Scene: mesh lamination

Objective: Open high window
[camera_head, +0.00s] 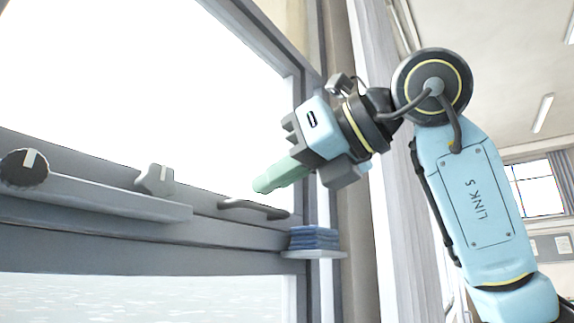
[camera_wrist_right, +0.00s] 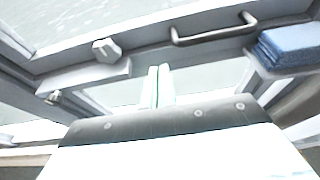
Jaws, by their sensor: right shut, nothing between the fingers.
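The high window's frame (camera_head: 110,245) runs across the left of the head view, with bright glass above and below its crossbar. A dark curved handle (camera_head: 254,209) sits on the crossbar near its right end. The handle also shows at the top of the right wrist view (camera_wrist_right: 214,34). My right gripper (camera_head: 264,186) is shut and empty, its pale green fingers just above the handle in the head view and apparently apart from it. In the right wrist view the shut fingers (camera_wrist_right: 158,84) point below and left of the handle. My left gripper is not in view.
A black knob (camera_head: 25,168) and a grey star-shaped knob (camera_head: 155,180) stand on a ledge left of the handle. Folded blue cloths (camera_head: 313,238) lie on a small shelf to its right. A curtain (camera_head: 400,170) hangs behind my right arm.

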